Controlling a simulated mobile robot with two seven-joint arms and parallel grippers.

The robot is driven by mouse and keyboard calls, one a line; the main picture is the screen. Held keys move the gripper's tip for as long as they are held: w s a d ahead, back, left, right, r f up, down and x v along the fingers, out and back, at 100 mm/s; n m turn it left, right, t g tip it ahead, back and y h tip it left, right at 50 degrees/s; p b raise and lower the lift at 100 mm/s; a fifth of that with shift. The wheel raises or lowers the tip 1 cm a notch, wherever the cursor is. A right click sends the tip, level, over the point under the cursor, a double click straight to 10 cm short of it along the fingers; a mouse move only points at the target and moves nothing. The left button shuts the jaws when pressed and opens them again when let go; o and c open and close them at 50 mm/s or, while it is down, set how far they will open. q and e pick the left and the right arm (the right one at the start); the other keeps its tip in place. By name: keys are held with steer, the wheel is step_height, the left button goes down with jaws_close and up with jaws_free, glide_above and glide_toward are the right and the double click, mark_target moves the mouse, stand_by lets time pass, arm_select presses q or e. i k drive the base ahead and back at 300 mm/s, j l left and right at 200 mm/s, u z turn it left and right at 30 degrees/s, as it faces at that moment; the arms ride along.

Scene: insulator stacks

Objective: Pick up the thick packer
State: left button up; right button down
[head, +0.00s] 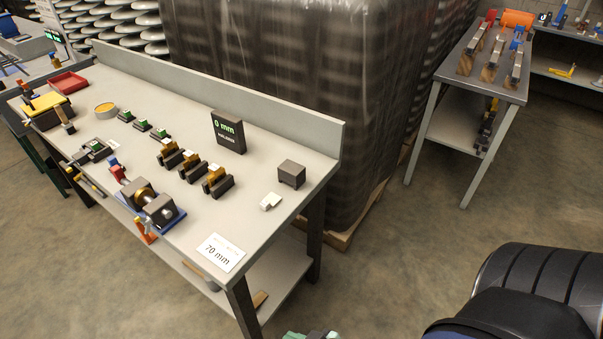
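No piece in the head view is labelled as the thick packer, and I cannot tell for sure which one it is. Small dark pieces with green tops (141,125) lie in a row on the workbench (255,130). Nearer, brown-gold blocks sit in dark holders (190,168) in another row. A dark grey block (291,174) stands near the bench's right end, with a small white piece (270,201) in front of it. Neither gripper can be made out. A small green and dark part shows at the bottom edge, too cut off to identify.
A clamp-like fixture on a blue base (152,205) stands at the bench's front edge. A display reading "0 mm" (228,132) and a "70 mm" card (220,253) are on the bench. A wrapped pallet load (300,80) stands behind. A second table (485,70) is at right.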

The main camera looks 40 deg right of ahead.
mark_target(273, 200)
steer(key=z, duration=0.95)
